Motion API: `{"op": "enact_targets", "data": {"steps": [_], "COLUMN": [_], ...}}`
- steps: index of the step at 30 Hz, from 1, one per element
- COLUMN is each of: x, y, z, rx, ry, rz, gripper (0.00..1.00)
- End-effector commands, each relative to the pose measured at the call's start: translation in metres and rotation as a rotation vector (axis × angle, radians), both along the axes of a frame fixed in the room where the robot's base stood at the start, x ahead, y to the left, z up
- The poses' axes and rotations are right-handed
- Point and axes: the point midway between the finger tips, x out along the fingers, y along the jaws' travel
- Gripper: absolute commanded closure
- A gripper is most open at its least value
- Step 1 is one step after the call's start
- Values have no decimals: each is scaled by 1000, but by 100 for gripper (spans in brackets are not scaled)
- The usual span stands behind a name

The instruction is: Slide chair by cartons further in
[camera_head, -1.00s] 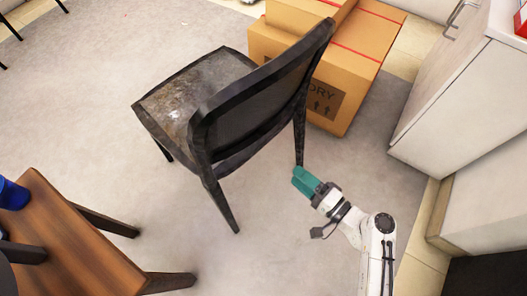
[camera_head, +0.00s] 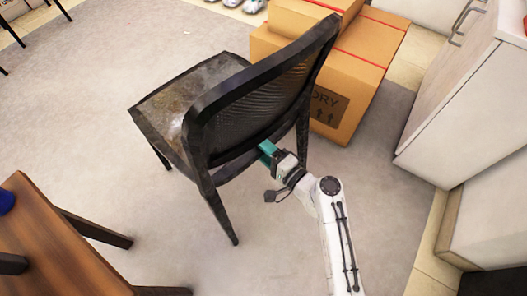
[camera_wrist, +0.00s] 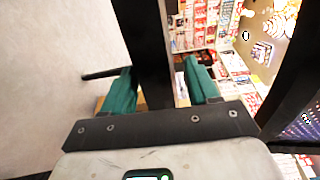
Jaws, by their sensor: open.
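The dark chair (camera_head: 178,100) with a worn seat and mesh back stands upright on the grey rug, in front of the cartons (camera_head: 343,88). Its back faces my arm. My gripper (camera_head: 265,149) is at the lower part of the chair's back, and its teal fingertips are partly hidden there in the head view. In the wrist view my open gripper (camera_wrist: 158,72) has a dark bar of the chair (camera_wrist: 146,35) between its two teal fingers. I cannot tell whether either finger touches the bar.
A brown wooden table (camera_head: 50,240) stands at the lower left. A white cabinet (camera_head: 465,110) with a metal handle is at the right. Bare rug (camera_head: 75,110) lies left of the chair. Shoes (camera_head: 243,5) show at the top edge.

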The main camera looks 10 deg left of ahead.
Motion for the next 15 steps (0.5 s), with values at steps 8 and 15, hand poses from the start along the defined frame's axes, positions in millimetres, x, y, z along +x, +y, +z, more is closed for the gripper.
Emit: {"op": "enact_targets", "data": {"steps": [8, 15], "x": [4, 4], "y": [7, 6], "z": [0, 0], "rx": [0, 0], "ry": [0, 0], "rz": [-1, -1], "gripper": [40, 52]}}
